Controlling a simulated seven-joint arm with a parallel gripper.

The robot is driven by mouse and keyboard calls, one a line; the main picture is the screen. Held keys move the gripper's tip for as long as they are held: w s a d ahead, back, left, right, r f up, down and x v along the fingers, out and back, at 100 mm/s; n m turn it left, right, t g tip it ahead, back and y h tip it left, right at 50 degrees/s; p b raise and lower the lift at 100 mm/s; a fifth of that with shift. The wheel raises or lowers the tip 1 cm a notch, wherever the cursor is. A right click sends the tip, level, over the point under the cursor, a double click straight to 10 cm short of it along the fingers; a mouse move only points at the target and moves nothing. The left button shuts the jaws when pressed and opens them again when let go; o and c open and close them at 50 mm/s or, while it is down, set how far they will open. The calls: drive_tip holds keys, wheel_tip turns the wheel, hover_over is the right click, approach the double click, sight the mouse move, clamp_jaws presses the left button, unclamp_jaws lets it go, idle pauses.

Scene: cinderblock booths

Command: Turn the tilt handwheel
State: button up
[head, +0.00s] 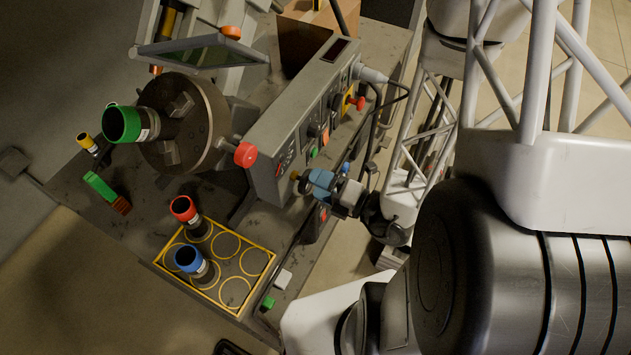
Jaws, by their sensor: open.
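I cannot pick out the tilt handwheel with certainty. A red knob (246,154) on a short metal stem sticks out beside the round dark chuck (184,124), and its mount is partly hidden. The chuck holds a dark tube with a green rim (122,124). My gripper (308,182), at the blue-and-white end of my arm, is open and points left towards the lower end of the grey control box (290,122). It is seen small and partly overlaps the box's lower corner. I see nothing held, and cannot tell whether it touches the box.
A yellow-edged rack (237,291) holds a red-rimmed tube (184,209) and a blue-rimmed tube (188,259); several ringed places are empty. A green block (100,186) and a yellow-capped tube (86,141) lie at the left. Dark cables (374,125) hang beside the control box.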

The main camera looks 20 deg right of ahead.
drive_tip(key=shift+v, duration=1.85)
drive_tip(key=shift+s, duration=0.1)
drive_tip(key=n+g, duration=0.1)
drive_tip(key=a+r+n+y, duration=0.1)
drive_tip(key=n, duration=0.1)
drive_tip(key=shift+r+g, duration=0.1)
drive_tip(key=shift+g, duration=0.3)
wheel_tip(320, 180, up, 13)
drive_tip(key=n+g+h, duration=0.8)
drive_tip(key=n+g, duration=0.5)
drive_tip(key=n, duration=1.6)
hover_over(308, 184)
drive_tip(key=s+d, duration=0.4)
drive_tip(key=s, duration=0.2)
wheel_tip(308, 184, up, 13)
drive_tip(key=d+n+t+h, duration=0.3)
drive_tip(key=n+h, duration=0.3)
drive_tip(key=n, duration=0.4)
drive_tip(key=shift+w+n+t, duration=0.3)
drive_tip(key=shift+w+t, duration=0.1)
drive_tip(key=shift+t, duration=0.4)
